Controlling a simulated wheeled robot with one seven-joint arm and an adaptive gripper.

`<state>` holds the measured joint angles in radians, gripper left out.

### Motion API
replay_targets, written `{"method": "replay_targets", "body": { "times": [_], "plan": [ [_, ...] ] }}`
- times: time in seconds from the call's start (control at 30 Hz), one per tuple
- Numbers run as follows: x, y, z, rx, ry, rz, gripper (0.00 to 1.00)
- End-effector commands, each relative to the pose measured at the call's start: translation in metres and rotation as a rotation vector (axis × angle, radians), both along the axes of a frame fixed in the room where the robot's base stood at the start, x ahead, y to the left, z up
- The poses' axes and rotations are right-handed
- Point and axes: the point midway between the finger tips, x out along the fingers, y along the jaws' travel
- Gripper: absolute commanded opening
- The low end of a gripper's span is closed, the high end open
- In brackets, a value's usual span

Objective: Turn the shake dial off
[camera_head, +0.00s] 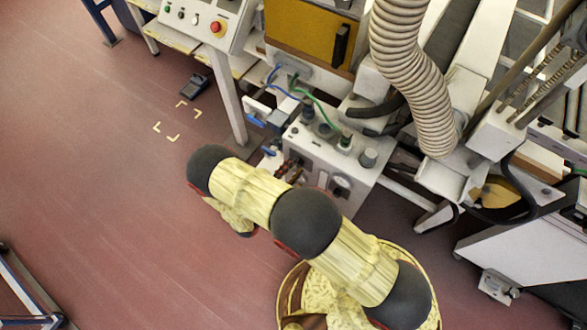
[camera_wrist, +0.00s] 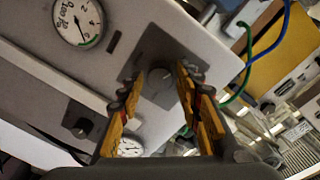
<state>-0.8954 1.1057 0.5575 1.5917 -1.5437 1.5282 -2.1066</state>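A grey control box (camera_head: 330,155) stands below the yellow-fronted machine; its panel (camera_wrist: 120,55) fills much of the wrist view. A round dark dial (camera_wrist: 157,77) on a dark plate lies between the fingertips of my gripper (camera_wrist: 160,72). The yellow fingers are apart, one on each side of the dial; I cannot tell whether they touch it. A second dark knob (camera_wrist: 80,127) is lower left on the panel. No label reading "shake" is legible. In the head view my arm hides most of the gripper and the dial.
A pressure gauge (camera_wrist: 78,20) and a partly hidden second gauge (camera_wrist: 130,146) sit on the panel. Green and blue cables (camera_wrist: 250,70) run beside the box. A ribbed hose (camera_head: 410,70) hangs at its right. Open red floor (camera_head: 100,190) lies left.

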Motion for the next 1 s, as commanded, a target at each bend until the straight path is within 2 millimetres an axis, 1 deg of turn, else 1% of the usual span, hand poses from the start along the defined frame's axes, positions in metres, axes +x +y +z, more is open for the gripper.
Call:
{"method": "replay_targets", "body": {
  "times": [0.03, 0.13, 0.4, 0.53, 0.67, 1.0],
  "plan": [
    [0.0, 0.0, 0.0, 0.0, 0.0, -0.001, 0.4],
    [0.0, 0.0, 0.0, 0.0, 0.0, -0.001, 0.45],
    [0.0, 0.0, 0.001, -0.001, -0.001, -0.001, 0.45],
    [-0.005, 0.004, 0.001, -0.001, -0.001, 0.0, 0.45],
    [-0.018, 0.016, 0.002, -0.001, -0.001, 0.003, 0.45],
    [-0.067, 0.059, 0.004, 0.001, -0.002, 0.003, 0.45]
  ]
}}
